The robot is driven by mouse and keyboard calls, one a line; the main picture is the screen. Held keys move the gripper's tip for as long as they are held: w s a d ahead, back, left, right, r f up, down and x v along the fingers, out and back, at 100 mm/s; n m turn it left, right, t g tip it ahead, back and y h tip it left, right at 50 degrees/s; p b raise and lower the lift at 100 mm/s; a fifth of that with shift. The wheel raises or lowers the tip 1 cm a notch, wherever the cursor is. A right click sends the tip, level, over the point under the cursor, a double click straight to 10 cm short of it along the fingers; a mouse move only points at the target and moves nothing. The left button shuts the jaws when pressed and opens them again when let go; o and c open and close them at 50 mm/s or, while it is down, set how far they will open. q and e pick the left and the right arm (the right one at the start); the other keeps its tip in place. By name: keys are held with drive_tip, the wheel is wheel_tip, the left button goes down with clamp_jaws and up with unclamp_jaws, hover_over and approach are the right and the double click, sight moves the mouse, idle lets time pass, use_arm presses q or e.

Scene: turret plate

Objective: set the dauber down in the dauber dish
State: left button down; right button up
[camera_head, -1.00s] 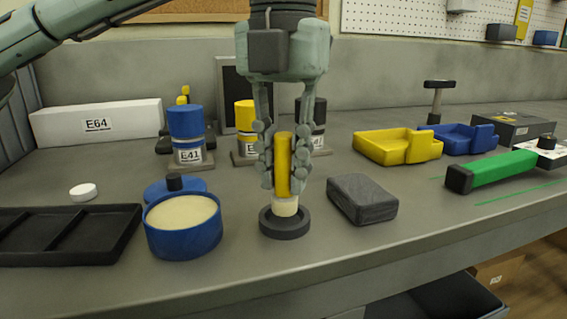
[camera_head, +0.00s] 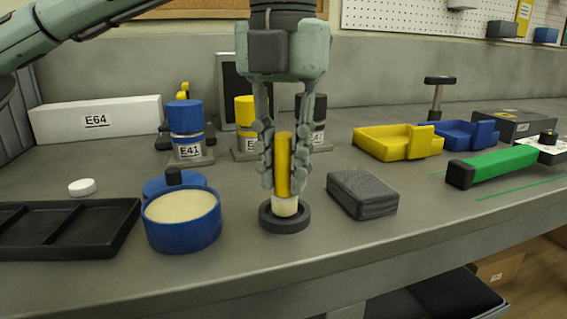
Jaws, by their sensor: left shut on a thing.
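The dauber (camera_head: 283,165) has a yellow handle and a cream-coloured tip. It stands upright with its tip inside the ring of the dark round dauber dish (camera_head: 264,217). My left gripper (camera_head: 283,185) points straight down and is shut on the yellow handle, with a finger on each side. Whether the tip touches the bottom of the dish is hidden by the rim. My right gripper is not in view.
A blue tub (camera_head: 183,233) with a cream filling stands left of the dish, and a dark grey block (camera_head: 362,193) lies to its right. Labelled canisters, such as the blue-topped E41 one (camera_head: 186,130), stand behind. The bench's front edge (camera_head: 300,262) is close.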

use_arm(q)
drive_tip(key=shift+f, duration=0.35)
idle(0.5)
drive_tip(key=c, duration=1.3)
unclamp_jaws()
drive_tip(key=shift+r, duration=0.15)
wheel_tip(320, 180, up, 12)
drive_tip(key=shift+s+f, duration=0.1)
